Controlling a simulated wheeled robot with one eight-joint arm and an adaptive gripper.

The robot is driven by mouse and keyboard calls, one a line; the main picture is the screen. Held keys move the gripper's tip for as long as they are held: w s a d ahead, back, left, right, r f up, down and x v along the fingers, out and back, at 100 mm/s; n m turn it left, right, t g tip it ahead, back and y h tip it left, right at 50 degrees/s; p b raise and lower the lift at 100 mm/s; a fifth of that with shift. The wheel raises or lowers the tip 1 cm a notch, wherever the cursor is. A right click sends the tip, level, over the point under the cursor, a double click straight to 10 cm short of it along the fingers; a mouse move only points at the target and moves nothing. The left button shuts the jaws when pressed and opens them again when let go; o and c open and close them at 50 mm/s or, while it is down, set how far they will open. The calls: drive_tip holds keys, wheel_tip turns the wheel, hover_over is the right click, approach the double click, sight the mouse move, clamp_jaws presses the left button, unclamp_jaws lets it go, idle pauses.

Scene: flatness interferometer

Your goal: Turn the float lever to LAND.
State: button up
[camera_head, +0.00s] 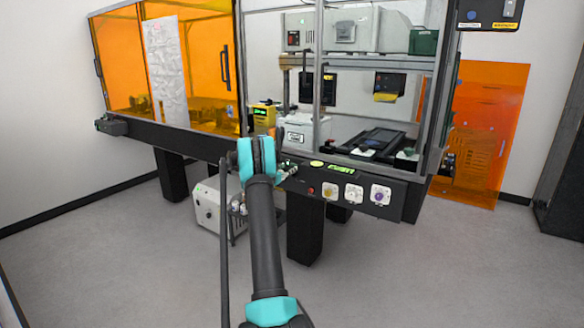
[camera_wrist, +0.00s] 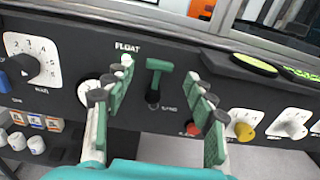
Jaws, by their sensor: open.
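In the wrist view, the float lever (camera_wrist: 159,66) is a green T-shaped handle on the dark front panel, below and right of the word FLOAT. Its stem runs down to a black pivot. Small lettering beside the pivot is too blurred to read surely. My gripper (camera_wrist: 160,78) is open, with one green-padded finger on each side of the lever. A gap shows between the lever and each finger, and nothing is held. In the head view my arm hides the lever, and only a bit of my gripper (camera_head: 288,170) shows beyond the arm.
A numbered black knob (camera_wrist: 27,68) is at the panel's left; a round dial is partly behind the left finger. A red button (camera_wrist: 193,129), yellow knob (camera_wrist: 244,131) and white knob (camera_wrist: 291,130) are at right. A green-lit display (camera_head: 341,169) tops the panel. Glazed enclosure stands behind.

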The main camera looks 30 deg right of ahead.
sight(293, 165)
drive_tip(key=shift+x, duration=2.35)
drive_tip(key=c, duration=1.2)
